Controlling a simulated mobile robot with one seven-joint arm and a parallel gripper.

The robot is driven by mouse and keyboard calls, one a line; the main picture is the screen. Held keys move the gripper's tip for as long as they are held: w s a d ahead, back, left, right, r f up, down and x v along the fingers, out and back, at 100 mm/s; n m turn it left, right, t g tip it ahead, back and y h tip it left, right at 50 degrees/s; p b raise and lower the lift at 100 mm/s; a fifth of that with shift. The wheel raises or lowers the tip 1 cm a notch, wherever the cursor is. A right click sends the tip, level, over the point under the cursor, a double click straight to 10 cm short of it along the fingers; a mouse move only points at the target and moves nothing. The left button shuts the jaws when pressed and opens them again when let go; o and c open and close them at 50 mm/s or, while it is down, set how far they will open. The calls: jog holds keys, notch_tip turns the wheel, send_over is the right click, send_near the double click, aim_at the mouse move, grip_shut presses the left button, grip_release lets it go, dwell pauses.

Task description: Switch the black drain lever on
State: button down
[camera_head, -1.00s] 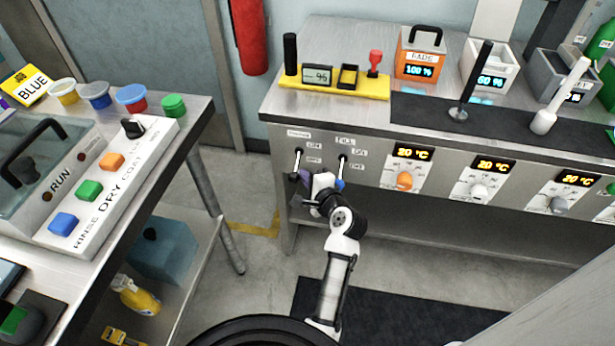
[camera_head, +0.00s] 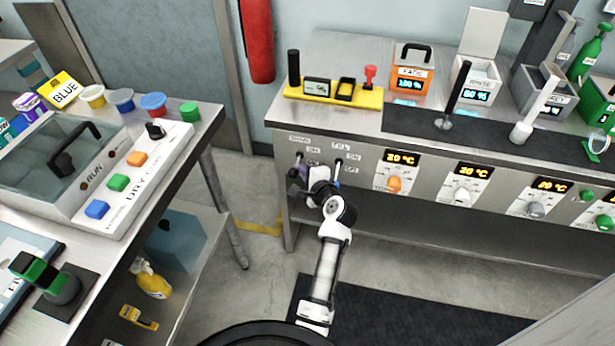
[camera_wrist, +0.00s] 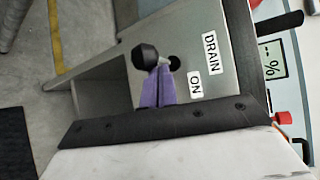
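The black drain lever (camera_wrist: 145,57) shows in the wrist view as a round black knob on a short stem from the grey panel. It points down and out from its pivot, with the DRAIN label (camera_wrist: 210,54) and the ON label (camera_wrist: 195,84) beside it. In the wrist view my gripper's purple fingers (camera_wrist: 160,72) are together at the stem, between knob and pivot. Whether they touch it is unclear.
A second lever (camera_head: 338,165), under the fill label, stands just right of my gripper. Temperature knobs (camera_head: 394,184) line the panel farther right. A yellow tray (camera_head: 370,98) sits on the bench above. The floor (camera_head: 262,260) left of my arm is clear.

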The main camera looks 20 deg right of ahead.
jog(key=shift+w+r+p, duration=0.15)
jog(key=shift+r+p, duration=0.15)
jog(key=shift+r, duration=0.2)
jog(key=shift+d+r, duration=0.1)
dwell(1.2)
